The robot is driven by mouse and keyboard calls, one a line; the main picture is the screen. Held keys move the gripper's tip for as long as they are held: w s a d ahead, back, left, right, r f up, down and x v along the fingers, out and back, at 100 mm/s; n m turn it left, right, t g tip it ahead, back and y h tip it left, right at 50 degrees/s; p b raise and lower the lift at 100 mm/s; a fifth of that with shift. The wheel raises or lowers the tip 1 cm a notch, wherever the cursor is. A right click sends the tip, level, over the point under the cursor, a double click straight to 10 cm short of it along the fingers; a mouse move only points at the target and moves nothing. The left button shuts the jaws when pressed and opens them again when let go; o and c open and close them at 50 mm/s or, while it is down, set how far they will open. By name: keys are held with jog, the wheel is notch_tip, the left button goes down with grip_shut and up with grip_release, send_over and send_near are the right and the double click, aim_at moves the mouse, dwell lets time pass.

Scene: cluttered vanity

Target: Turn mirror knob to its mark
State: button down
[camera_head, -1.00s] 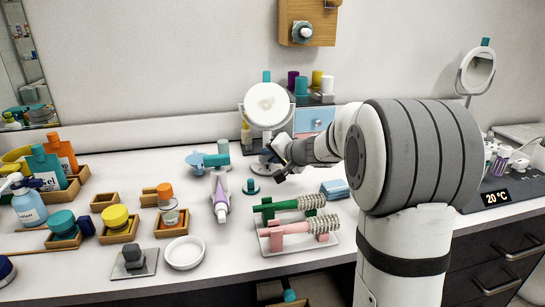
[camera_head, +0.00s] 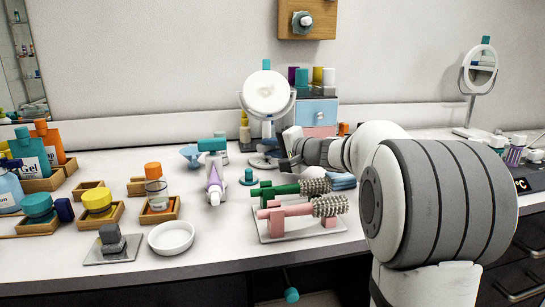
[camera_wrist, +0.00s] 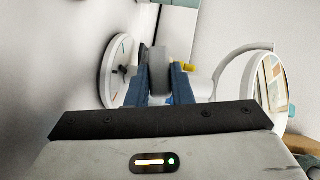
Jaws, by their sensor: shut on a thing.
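The round white vanity mirror (camera_head: 267,94) stands on its stand toward the back of the counter. My gripper (camera_head: 286,163) is low beside the stand, just right of its base. In the wrist view, the blue fingers of my gripper (camera_wrist: 160,76) are shut on a grey rounded piece, the mirror knob (camera_wrist: 158,66). A white disc (camera_wrist: 119,72) with small dark and orange marks shows left of the knob. Part of the round mirror (camera_wrist: 271,88) shows at right. The knob is hidden in the head view, and I cannot tell which mark it points to.
A green brush (camera_head: 288,188) and a pink brush (camera_head: 285,211) rest on a rack in front of my gripper. A blue and pink drawer box (camera_head: 316,113) is behind. A white bowl (camera_head: 171,238) sits near the front edge.

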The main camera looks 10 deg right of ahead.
jog(key=c, duration=1.3)
grip_release()
jog(key=shift+s+d, duration=0.1)
jog(key=shift+s, duration=0.05)
